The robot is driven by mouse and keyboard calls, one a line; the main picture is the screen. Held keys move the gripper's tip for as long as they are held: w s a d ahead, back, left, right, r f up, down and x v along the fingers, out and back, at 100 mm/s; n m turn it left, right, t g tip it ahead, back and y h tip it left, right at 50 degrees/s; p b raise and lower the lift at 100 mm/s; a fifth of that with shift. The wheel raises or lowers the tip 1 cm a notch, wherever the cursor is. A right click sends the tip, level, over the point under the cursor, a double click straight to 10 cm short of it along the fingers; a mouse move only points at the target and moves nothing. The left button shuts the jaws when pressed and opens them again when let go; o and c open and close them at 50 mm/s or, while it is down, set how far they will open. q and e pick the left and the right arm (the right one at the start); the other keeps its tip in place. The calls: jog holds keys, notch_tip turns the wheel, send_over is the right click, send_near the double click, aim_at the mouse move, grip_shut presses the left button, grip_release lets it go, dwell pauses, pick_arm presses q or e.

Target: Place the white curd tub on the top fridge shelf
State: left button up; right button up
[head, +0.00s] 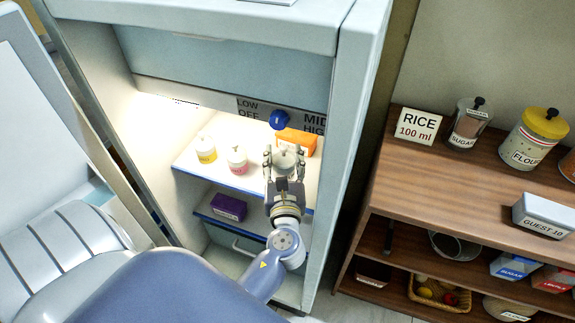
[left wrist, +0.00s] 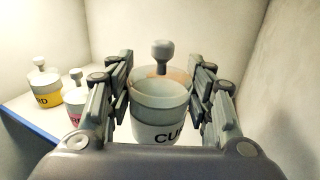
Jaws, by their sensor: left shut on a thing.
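My left gripper (head: 284,153) is inside the open fridge, shut on the white curd tub (head: 287,162). In the left wrist view the tub (left wrist: 160,125) stands about upright between the two fingers, with its knobbed lid on top and part of a "CU" label showing. The top fridge shelf (head: 213,176) has a blue front edge, and the tub is over its right part. I cannot tell whether the tub's base touches the shelf. My right gripper is not in view.
A yellow-labelled tub (head: 206,151) and a pink-labelled tub (head: 237,161) stand on the shelf to the left. An orange box (head: 297,141) is behind the gripper. A blue knob (head: 279,119) hangs above. A purple box (head: 229,207) sits on the lower shelf.

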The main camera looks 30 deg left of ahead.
pick_arm(q)
jog(key=shift+w+a+r, duration=0.1)
jog(key=shift+w+a, duration=0.15)
jog(key=shift+w, duration=0.8)
jog(key=f, duration=0.2)
jog(key=shift+w+f+b, duration=0.2)
jog(key=shift+f+b, duration=0.15)
jog(key=shift+b, duration=0.05)
jog(key=shift+f, duration=0.45)
notch_tip(320, 180, down, 3)
jog(key=shift+r+b, duration=0.2)
jog(key=shift+b, duration=0.3)
jog(key=shift+w+f, duration=0.15)
jog(key=shift+f, duration=0.4)
